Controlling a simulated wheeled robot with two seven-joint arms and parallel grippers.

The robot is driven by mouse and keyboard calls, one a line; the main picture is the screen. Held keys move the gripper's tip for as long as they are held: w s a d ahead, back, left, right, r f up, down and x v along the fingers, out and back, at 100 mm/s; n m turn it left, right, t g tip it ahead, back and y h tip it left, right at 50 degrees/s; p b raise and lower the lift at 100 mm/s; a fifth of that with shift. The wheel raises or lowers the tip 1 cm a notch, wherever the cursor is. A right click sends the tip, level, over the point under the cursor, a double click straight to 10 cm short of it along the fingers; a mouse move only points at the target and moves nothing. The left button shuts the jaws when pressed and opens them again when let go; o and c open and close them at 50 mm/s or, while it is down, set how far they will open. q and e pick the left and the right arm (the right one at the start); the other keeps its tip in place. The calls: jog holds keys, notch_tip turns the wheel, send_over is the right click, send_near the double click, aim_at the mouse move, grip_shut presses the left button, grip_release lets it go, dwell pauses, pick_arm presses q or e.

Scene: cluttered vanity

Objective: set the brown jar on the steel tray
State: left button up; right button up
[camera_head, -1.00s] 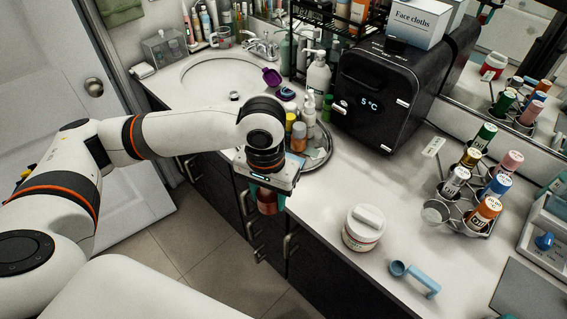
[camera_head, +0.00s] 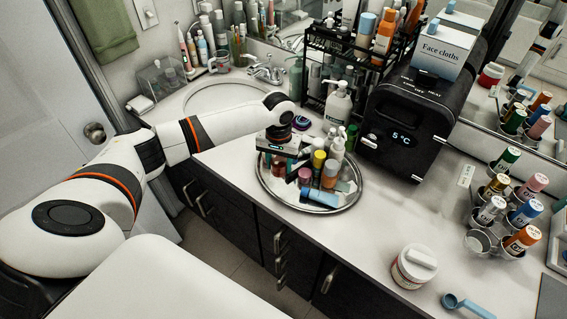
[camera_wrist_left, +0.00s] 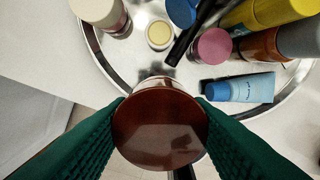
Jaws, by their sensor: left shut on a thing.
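The brown jar (camera_wrist_left: 160,128) shows its round, glossy top in the left wrist view. My left gripper (camera_head: 278,166) is shut on it, with a green finger on each side. In the head view the gripper is over the left part of the round steel tray (camera_head: 338,207), and the jar is mostly hidden there. In the wrist view the jar overlaps the near side of the tray (camera_wrist_left: 97,57). I cannot tell its exact height above the tray. My right gripper is not in view.
The tray holds several bottles and jars, including a pink-lidded jar (camera_wrist_left: 213,47) and a blue-capped tube (camera_wrist_left: 240,88) close to the held jar. A pump bottle (camera_head: 337,103) and a black appliance (camera_head: 405,125) stand behind.

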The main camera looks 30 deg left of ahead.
aim_at(280, 188)
pick_arm(q)
jog(key=shift+d+r, duration=0.15)
jog(key=shift+d, duration=0.1)
jog(key=shift+a+p, duration=0.1)
jog(key=shift+p, duration=0.6)
notch_tip(280, 188, down, 2)
jog(key=shift+f+b, duration=0.1)
jog(key=shift+b, duration=0.45)
jog(key=shift+f+b, duration=0.6)
jog(key=shift+f, duration=1.95)
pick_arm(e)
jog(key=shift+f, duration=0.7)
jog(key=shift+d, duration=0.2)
pick_arm(q)
jog(key=shift+f+b, duration=0.35)
jog(key=shift+f, duration=0.05)
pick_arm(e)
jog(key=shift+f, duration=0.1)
